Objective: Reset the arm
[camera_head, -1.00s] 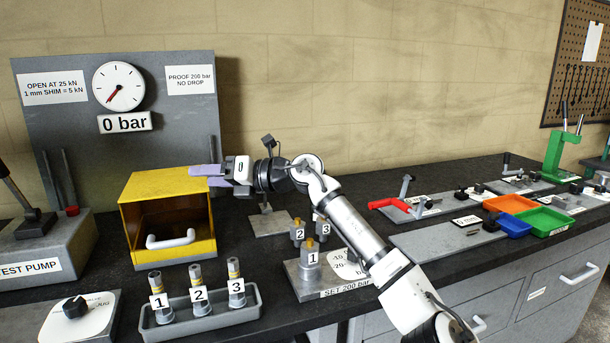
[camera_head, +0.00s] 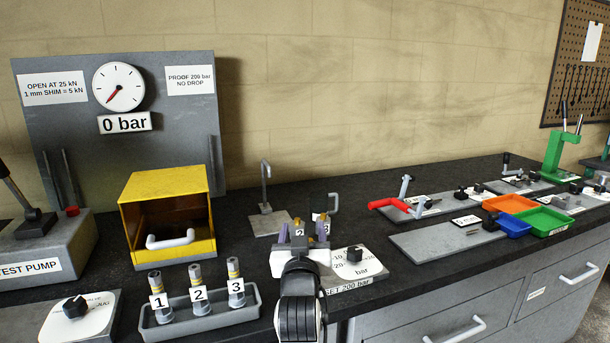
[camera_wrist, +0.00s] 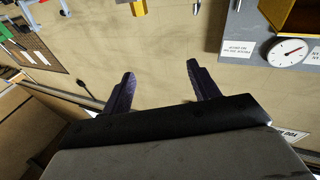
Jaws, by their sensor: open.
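My gripper (camera_head: 304,232) is in the middle of the head view, above the front part of the bench, with its fingers pointing away toward the wall. Its fingers are apart and nothing shows between them in the wrist view (camera_wrist: 158,92), where the wall lies beyond them. In the head view the gripper and arm cover part of the SET 200 bar plate (camera_head: 348,288) and its numbered pieces. I cannot tell the gap between the gripper and these pieces.
A yellow open-fronted box (camera_head: 166,185) stands at the left, behind a grey tray (camera_head: 212,316) with three numbered cylinders. A hooked stand (camera_head: 265,185) is behind my gripper. A red-handled tool (camera_head: 388,204) and coloured bins (camera_head: 549,220) are at the right. A grey plate (camera_head: 440,240) has free room.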

